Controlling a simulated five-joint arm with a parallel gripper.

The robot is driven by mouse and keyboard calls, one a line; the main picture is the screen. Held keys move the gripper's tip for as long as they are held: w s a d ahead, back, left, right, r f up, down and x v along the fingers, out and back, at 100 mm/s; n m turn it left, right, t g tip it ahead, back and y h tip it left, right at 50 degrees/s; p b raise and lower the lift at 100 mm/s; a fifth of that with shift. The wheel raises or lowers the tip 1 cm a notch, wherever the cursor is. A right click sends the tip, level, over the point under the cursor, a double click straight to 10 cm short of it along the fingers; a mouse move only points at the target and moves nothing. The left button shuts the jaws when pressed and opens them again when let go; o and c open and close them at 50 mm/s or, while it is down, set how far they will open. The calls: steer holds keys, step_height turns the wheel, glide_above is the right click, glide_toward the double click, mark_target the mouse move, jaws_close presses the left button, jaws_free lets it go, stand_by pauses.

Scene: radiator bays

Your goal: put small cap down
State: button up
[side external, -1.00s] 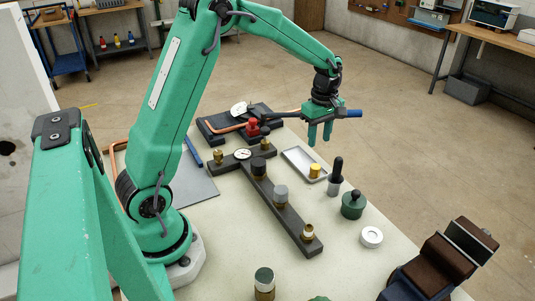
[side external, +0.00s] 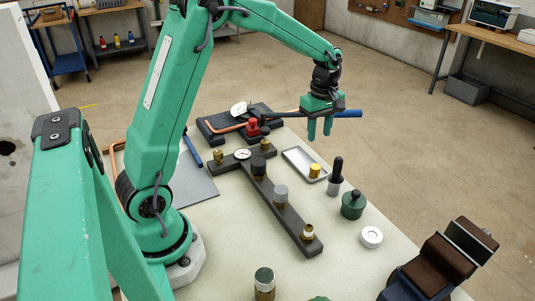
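A small gold cap (side external: 315,170) sits at the right end of a shallow grey tray (side external: 294,157) on the bench. My gripper (side external: 319,136) hangs above and behind the tray, pointing down. Its two green fingers are apart, with a gap between them and nothing seen in it. The gold cap stands clear below the fingertips. I cannot tell for certain whether this gold cap is the one the task calls small.
A dark manifold (side external: 290,222) with several fittings and a gauge (side external: 242,154) crosses the bench. A black-topped fitting (side external: 335,178), a green knob (side external: 353,205) and a white ring (side external: 371,237) stand at right.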

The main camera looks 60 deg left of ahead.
steer(key=s+d+r+m+t, duration=0.1)
steer(key=s+d+r+m, duration=0.1)
steer(key=s+m, duration=0.4)
steer(key=s+d+r+m+t, duration=0.2)
steer(key=s+r+m, duration=0.3)
steer(key=s, duration=0.5)
steer(key=s+d+r+m+t, duration=0.2)
steer(key=s+d+r+m, duration=0.1)
steer(key=s+m, duration=0.4)
steer(key=shift+s+d+r, duration=0.3)
steer(key=shift+s+d, duration=0.15)
